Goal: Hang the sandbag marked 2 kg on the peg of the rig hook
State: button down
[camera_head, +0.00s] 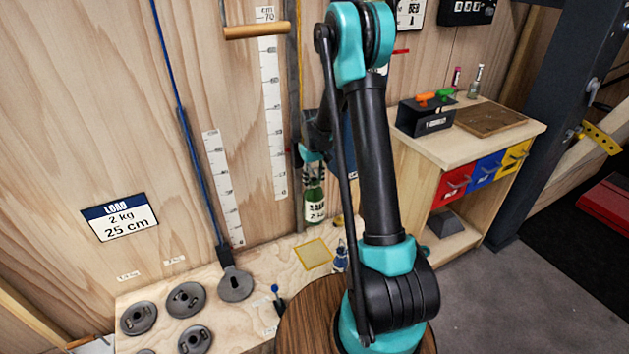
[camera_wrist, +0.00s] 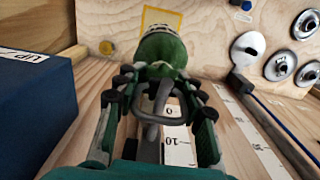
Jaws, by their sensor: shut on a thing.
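A green sandbag (camera_head: 314,190) with a pale label hangs below my gripper (camera_head: 312,160), in front of the wooden back board. In the wrist view, the bag's green body (camera_wrist: 163,48) lies beyond the fingertips. My gripper (camera_wrist: 157,98) is shut on the bag's grey metal loop (camera_wrist: 160,112) there. The bag appears clear of the bench in the head view. I cannot make out the rig hook's peg; my arm covers part of the board.
A yellow outlined square (camera_head: 313,254) lies on the bench below. Several round metal weights (camera_head: 186,299) and a disc on a blue cord (camera_head: 235,284) are at left. A blue box (camera_wrist: 35,110) is close at left in the wrist view. A wooden cabinet (camera_head: 470,150) stands at right.

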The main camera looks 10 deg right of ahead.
jog(key=shift+w+a+f, duration=0.1)
jog(key=shift+w+a, duration=0.3)
jog(key=shift+w, duration=0.4)
jog(key=c, duration=0.9)
grip_release()
jog(key=shift+o, duration=0.2)
jog(key=r, duration=0.8)
jog(key=s+r, duration=0.1)
jog(key=r, duration=0.3)
jog(key=shift+d+r, duration=0.15)
jog(key=shift+d, duration=0.05)
jog(key=s+d+f+m+t, duration=0.1)
jog(key=s+d+t, duration=0.1)
jog(key=s, duration=1.3)
jog(key=s+d+f+m+t, duration=0.2)
jog(key=s, duration=1.4)
jog(key=shift+d+m, duration=0.25)
jog(key=shift+m, duration=0.05)
